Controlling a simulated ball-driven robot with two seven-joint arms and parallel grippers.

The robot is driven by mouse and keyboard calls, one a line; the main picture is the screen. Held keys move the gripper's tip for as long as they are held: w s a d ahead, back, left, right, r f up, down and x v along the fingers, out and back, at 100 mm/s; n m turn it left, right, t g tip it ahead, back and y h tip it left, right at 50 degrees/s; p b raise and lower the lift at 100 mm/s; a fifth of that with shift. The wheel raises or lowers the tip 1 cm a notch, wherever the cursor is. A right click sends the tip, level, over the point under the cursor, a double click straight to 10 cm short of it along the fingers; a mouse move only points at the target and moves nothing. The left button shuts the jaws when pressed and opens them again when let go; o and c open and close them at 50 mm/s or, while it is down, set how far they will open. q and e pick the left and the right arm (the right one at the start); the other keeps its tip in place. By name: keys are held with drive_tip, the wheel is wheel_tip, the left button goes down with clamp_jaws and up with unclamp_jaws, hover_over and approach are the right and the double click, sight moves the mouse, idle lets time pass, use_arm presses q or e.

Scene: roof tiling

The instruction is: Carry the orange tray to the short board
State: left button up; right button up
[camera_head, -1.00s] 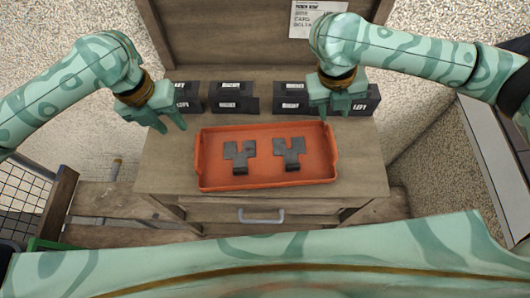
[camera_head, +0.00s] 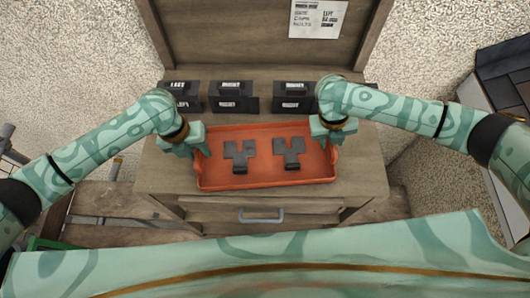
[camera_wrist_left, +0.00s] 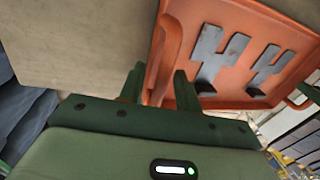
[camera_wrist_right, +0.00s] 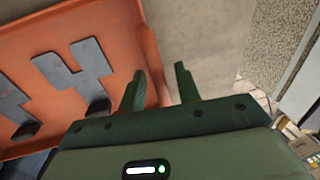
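The orange tray (camera_head: 265,184) lies flat on the wooden workbench, holding two dark notched metal pieces (camera_head: 239,155) (camera_head: 289,152). My left gripper (camera_head: 197,148) is at the tray's left end. In the left wrist view its fingers (camera_wrist_left: 160,88) are open, with the tray's end handle between them. My right gripper (camera_head: 329,138) is at the tray's right end. In the right wrist view its fingers (camera_wrist_right: 160,85) are open, with the tray's end rim reaching between them. I cannot tell which thing in view is the short board.
Several dark labelled boxes (camera_head: 230,97) stand in a row behind the tray. The bench (camera_head: 365,180) has a back panel with a paper note (camera_head: 318,18) and a drawer handle (camera_head: 261,215) in front. A dark-tiled structure (camera_head: 500,72) stands at the far right.

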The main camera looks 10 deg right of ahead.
use_arm(q)
clamp_jaws()
use_arm(e)
clamp_jaws()
use_arm(q)
drive_tip(key=shift+r, duration=0.1)
